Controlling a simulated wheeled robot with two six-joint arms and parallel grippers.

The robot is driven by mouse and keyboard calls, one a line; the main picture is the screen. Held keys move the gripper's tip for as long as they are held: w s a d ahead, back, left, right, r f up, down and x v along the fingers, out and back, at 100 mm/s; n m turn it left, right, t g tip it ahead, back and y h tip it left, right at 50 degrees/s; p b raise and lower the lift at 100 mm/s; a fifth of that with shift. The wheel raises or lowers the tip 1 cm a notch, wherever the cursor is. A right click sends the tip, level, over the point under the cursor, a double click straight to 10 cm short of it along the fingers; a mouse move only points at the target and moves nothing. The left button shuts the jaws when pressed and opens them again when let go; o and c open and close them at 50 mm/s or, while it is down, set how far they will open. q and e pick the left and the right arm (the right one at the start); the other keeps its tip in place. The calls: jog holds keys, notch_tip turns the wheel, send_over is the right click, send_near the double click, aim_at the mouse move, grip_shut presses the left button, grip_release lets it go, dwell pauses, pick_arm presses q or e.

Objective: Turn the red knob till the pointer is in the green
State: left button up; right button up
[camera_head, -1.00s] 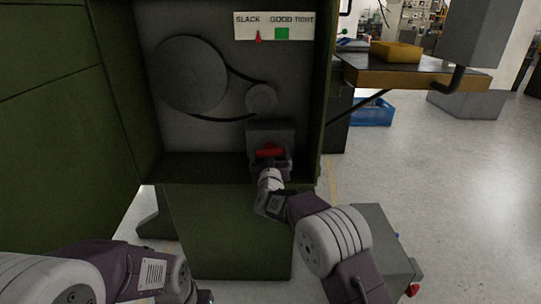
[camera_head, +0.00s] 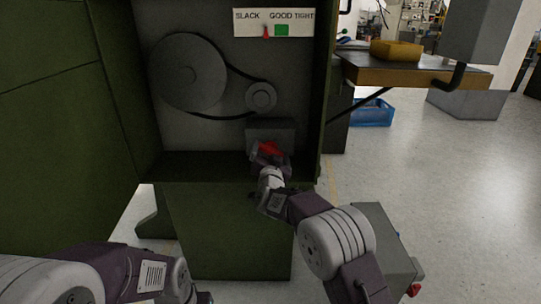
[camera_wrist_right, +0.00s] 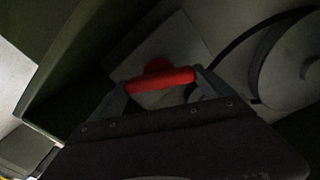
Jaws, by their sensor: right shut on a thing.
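The red knob (camera_head: 268,148) sits on a grey block inside the green machine cabinet and is tilted. My right gripper (camera_head: 268,156) is shut on its bar; in the right wrist view the red knob (camera_wrist_right: 160,80) lies between the two fingers of my right gripper (camera_wrist_right: 160,88). The gauge plate (camera_head: 250,17) above reads SLACK, GOOD and TIGHT. Its red pointer (camera_head: 265,32) stands between SLACK and the green patch (camera_head: 282,30), just left of the green. My left arm shows at the lower left, but its gripper is out of view.
A large pulley (camera_head: 188,72) and a small pulley (camera_head: 261,97) with a black belt are left of and above the knob. The cabinet's right wall (camera_head: 326,90) stands close beside my right gripper. A bench (camera_head: 420,75) is at the right.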

jog(key=m, duration=0.1)
jog(key=m+b, duration=0.1)
jog(key=shift+f+m, duration=0.25)
jog(key=shift+m, duration=0.15)
jog(key=m+b, duration=0.2)
jog(key=m, duration=0.1)
jog(key=shift+m, duration=0.3)
jog(key=m+b, duration=0.3)
jog(key=m, duration=0.1)
jog(key=shift+f+m, duration=0.1)
jog(key=shift+m, duration=0.3)
jog(key=shift+m+b, duration=0.4)
jog(key=shift+m, duration=0.5)
jog(key=o, duration=1.1)
